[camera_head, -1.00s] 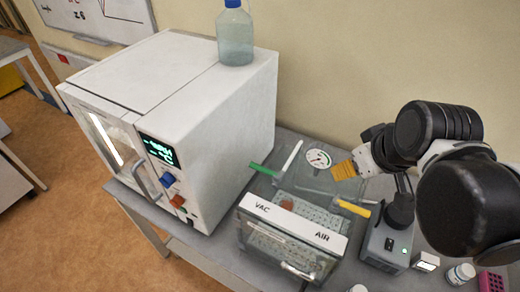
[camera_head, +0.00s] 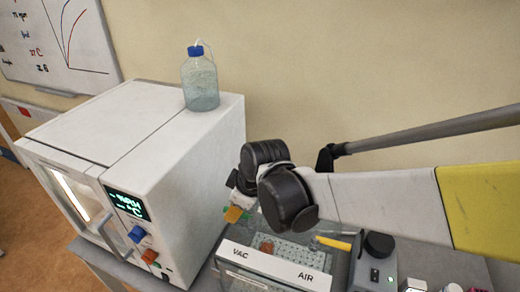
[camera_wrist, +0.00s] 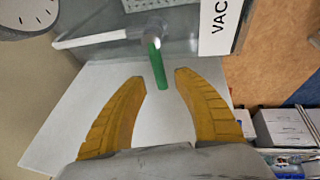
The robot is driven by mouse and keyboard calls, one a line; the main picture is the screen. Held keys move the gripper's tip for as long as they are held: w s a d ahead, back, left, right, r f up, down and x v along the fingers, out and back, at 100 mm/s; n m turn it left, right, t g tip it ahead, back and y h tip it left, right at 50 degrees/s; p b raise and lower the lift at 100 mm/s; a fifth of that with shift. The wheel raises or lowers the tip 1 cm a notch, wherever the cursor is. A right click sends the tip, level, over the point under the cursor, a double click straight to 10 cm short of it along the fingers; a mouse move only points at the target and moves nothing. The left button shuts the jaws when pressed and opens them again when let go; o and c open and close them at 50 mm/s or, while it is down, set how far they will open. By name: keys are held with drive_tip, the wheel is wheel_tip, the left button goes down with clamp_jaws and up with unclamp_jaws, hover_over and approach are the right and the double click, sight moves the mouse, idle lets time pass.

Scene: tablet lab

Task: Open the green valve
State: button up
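The green valve handle (camera_wrist: 157,66) shows in the camera_wrist view, sticking out from the clear box with the VAC label. In the camera_head view only a small green piece (camera_head: 226,210) shows beside my gripper (camera_head: 235,214); my arm hides much of it. In the camera_wrist view my gripper (camera_wrist: 160,77) is open, with its two orange fingers spread. The free end of the green handle appears between the fingertips. I cannot tell whether a finger touches it.
The clear box (camera_head: 275,264) labelled VAC and AIR stands beside the white oven (camera_head: 175,170), which carries a bottle (camera_head: 200,82). A white lever (camera_wrist: 90,39) and a gauge (camera_wrist: 25,14) lie near the green handle. A yellow handle (camera_head: 333,243) is at the box's right.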

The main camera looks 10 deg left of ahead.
drive_tip(key=shift+x, duration=1.25)
clamp_jaws()
drive_tip(key=shift+d, duration=0.1)
